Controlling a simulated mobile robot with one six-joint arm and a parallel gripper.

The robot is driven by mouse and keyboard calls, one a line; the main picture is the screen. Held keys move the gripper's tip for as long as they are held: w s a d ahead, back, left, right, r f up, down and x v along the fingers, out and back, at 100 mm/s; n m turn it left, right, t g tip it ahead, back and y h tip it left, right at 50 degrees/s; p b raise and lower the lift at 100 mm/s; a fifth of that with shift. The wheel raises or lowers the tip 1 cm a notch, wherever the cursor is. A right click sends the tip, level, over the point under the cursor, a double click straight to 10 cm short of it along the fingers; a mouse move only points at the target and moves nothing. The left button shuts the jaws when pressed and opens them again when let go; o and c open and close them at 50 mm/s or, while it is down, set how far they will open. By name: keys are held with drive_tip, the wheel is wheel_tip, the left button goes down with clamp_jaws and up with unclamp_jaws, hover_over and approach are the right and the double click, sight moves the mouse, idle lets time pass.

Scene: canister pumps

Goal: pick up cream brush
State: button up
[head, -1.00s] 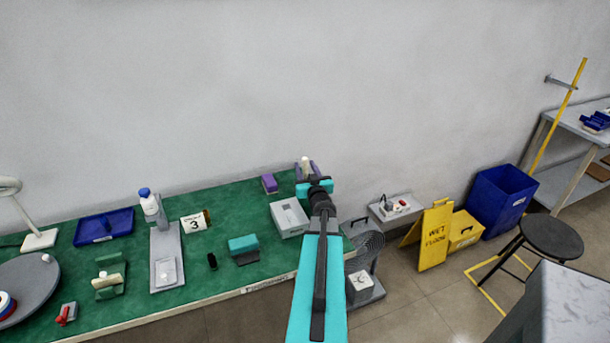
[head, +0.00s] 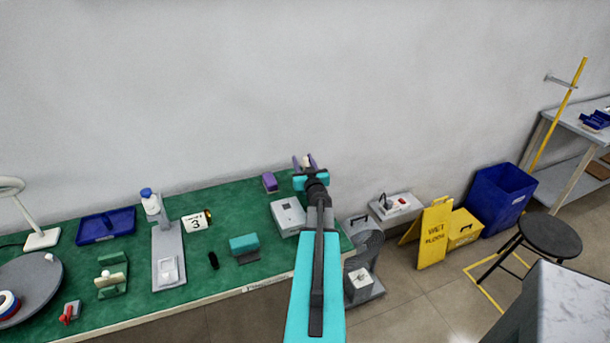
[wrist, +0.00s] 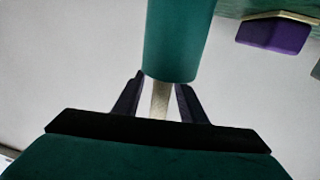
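The cream brush shows in the wrist view as a narrow cream shaft (wrist: 160,100) between my fingers. The shaft meets the end of a dark green cylinder (wrist: 178,40); I cannot tell whether this is a holder or part of the brush. In the head view a small cream tip (head: 307,160) shows between the fingers. My gripper (wrist: 160,84) is open around the shaft, with a thin gap on each side. It also shows at the table's back right end in the head view (head: 304,161). My arm hides what is below the tip.
A purple block (head: 270,182) and a grey box (head: 288,217) stand close to the left of my gripper on the green table (head: 222,270). A teal block (head: 244,243) and a bottle (head: 150,202) are farther left. The wall (head: 200,90) is close behind.

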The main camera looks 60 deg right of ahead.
clamp_jaws()
drive_tip(key=shift+r, duration=0.1)
wheel_tip(320, 180, up, 10)
drive_tip(key=shift+p, duration=0.3)
idle(0.6)
idle(0.5)
